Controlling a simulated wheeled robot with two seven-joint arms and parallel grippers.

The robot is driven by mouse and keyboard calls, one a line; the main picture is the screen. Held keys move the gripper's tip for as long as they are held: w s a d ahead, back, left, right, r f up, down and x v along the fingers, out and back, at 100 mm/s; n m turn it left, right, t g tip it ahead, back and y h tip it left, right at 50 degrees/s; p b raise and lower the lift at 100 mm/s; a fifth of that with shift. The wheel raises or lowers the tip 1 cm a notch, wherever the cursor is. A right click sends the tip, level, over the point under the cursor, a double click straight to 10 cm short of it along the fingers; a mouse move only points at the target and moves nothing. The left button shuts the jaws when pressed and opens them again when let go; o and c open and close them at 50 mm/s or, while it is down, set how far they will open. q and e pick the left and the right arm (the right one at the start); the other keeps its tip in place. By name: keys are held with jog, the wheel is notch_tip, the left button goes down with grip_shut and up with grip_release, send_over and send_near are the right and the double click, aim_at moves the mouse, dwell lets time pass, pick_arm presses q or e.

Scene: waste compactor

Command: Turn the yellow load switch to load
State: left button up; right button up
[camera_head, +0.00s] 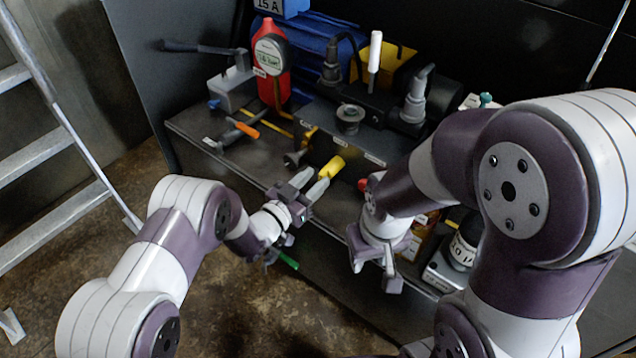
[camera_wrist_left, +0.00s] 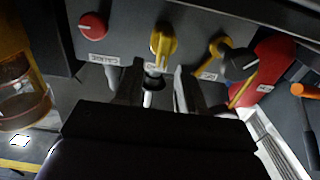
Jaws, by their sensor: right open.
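The yellow load switch (camera_head: 331,167) sticks out from the front of the dark control box, just beyond my left gripper. In the left wrist view the yellow switch (camera_wrist_left: 162,42) has its handle roughly upright, above a small white label. My left gripper (camera_head: 310,186) points at it; its fingers (camera_wrist_left: 157,88) are apart, below the switch in that view. A dark and pale stub shows between the fingers; I cannot tell what it is. The fingers do not visibly grip the switch. My right gripper (camera_head: 375,268) is open and empty, in front of the bench edge.
A red button (camera_wrist_left: 93,26) is left of the switch in the wrist view, and a dark knob (camera_wrist_left: 240,63) is to its right. A red bottle (camera_head: 271,62) and orange-handled tool (camera_head: 244,129) are on the bench. A ladder (camera_head: 50,160) stands at left.

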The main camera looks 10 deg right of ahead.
aim_at(330, 171)
pick_arm(q)
jog(key=shift+x, duration=1.05)
jog(key=shift+w, duration=0.15)
grip_shut()
